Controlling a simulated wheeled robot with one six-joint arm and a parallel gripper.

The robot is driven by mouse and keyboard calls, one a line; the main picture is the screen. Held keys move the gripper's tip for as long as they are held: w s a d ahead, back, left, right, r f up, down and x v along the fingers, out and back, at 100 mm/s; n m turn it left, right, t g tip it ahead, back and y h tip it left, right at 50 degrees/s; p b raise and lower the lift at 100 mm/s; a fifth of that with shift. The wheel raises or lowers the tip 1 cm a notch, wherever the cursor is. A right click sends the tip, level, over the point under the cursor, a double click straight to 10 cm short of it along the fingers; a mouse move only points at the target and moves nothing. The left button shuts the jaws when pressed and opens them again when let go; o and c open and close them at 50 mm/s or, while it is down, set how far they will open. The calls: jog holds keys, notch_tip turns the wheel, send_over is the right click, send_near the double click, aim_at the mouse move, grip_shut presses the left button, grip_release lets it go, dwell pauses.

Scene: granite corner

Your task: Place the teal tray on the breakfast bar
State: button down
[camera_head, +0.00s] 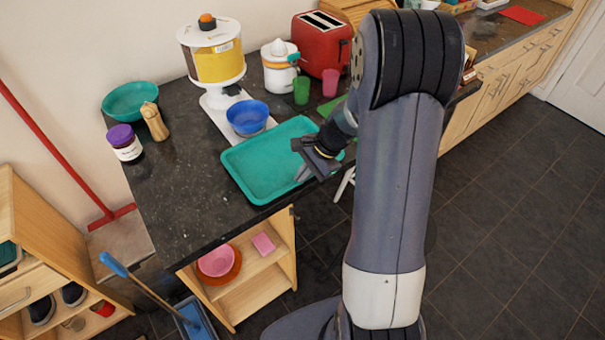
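The teal tray (255,172) is a flat rectangle with a raised rim. It lies on the dark speckled granite worktop (185,200), close to its front edge. My gripper (302,162) is over the right part of the tray, pointing left and down. Its fingers are small in view and partly hidden by the gripper body. I cannot tell whether they touch the tray rim or are open or shut. No separate surface is clearly recognisable as the breakfast bar.
A blue bowl (247,117) and a cereal dispenser (213,58) stand just behind the tray. Green (301,90) and pink (330,82) cups and a red toaster (322,43) are behind right. The worktop left of the tray is clear.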

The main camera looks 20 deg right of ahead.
jog(key=shift+f, duration=0.15)
jog(key=c, duration=2)
grip_release()
jog(key=shift+o, duration=0.2)
jog(key=v, duration=1.2)
jog(key=shift+b, duration=0.4)
jog(key=shift+d, duration=0.1)
